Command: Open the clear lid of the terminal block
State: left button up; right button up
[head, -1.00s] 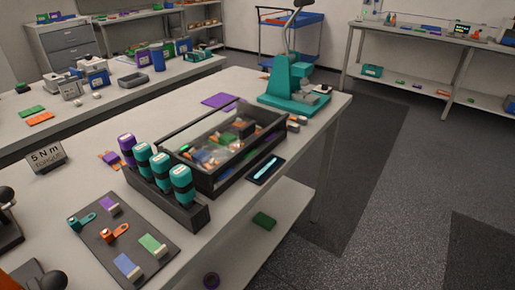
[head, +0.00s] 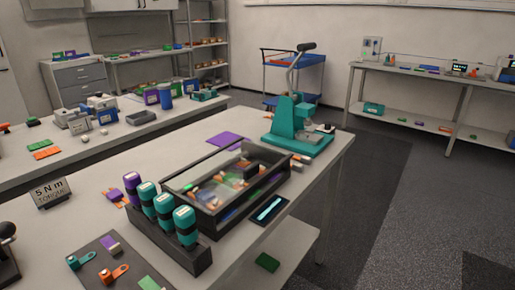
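No terminal block can be made out for certain. On the far right bench, a small device with a lit dark screen (head: 459,68) stands near a pale wall-side box (head: 372,48); both are too small to show a clear lid. On the near table, a black open-framed box (head: 207,217) holds mixed small parts under what looks like a clear panel (head: 222,172). I cannot tell whether that panel is hinged. Neither of my grippers is in view.
The near table (head: 100,184) carries a teal press (head: 291,117), a rack of teal-capped drivers (head: 190,258) and a 5 N m torque sign (head: 51,193). A blue cart (head: 293,75) stands behind. Dark floor (head: 415,190) lies open between the near table and right bench.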

aim_at(252, 170)
jog(key=k, duration=0.5)
jog(key=z, duration=1.2)
jog(key=i, duration=1)
jog(key=u, duration=1.75)
